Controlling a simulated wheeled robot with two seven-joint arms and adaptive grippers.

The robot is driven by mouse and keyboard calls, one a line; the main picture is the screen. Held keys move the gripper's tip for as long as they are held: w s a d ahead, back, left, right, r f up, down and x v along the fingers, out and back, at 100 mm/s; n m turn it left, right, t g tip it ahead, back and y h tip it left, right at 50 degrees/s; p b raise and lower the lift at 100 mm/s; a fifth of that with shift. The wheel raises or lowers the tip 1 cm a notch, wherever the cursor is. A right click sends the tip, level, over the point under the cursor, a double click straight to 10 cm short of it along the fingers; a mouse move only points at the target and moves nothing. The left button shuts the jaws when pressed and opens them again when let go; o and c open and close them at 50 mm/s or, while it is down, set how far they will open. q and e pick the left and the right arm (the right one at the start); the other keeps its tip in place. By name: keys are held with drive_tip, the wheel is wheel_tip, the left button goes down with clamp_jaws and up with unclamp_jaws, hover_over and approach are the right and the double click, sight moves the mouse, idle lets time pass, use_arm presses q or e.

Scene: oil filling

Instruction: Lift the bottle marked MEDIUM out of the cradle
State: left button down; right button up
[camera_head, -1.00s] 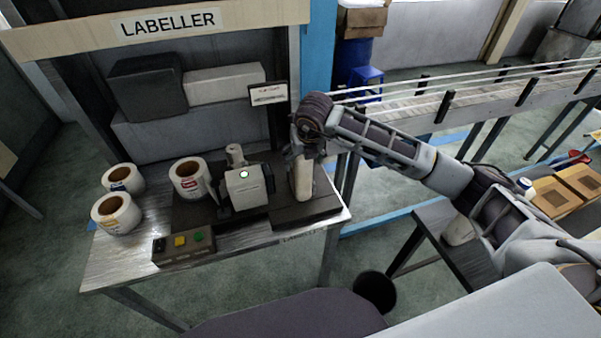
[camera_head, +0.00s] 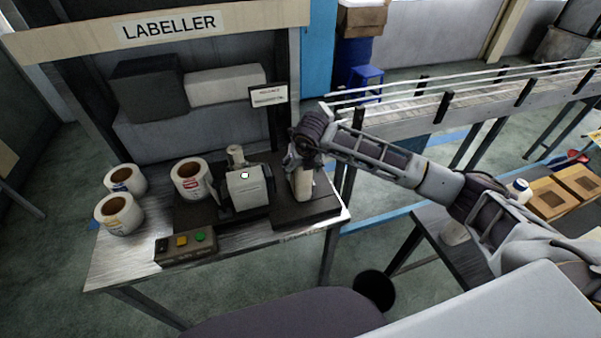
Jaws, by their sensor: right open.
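A pale upright bottle (camera_head: 303,183) stands on the dark base at the right end of the labelling machine. Its marking cannot be read, and the cradle around its foot is hard to make out. My right gripper (camera_head: 303,163) is open and points down at the bottle's upper part. The gripper hides the bottle's top, and I cannot tell whether the fingers touch it. My left gripper is not in view.
The labeller head (camera_head: 247,188) stands just left of the bottle. Label rolls (camera_head: 118,214) and a button box (camera_head: 186,246) are further left on the metal table (camera_head: 125,262). A small sign (camera_head: 269,95) stands behind. A conveyor (camera_head: 400,108) runs at the back right.

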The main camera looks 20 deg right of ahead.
drive_tip(key=shift+w+f, duration=0.2)
drive_tip(key=shift+f, duration=0.4)
drive_tip(key=c, duration=1.6)
drive_tip(key=shift+w+r, duration=0.1)
drive_tip(key=shift+r, duration=0.05)
drive_tip(key=shift+c, duration=0.5)
drive_tip(key=shift+r, duration=0.1)
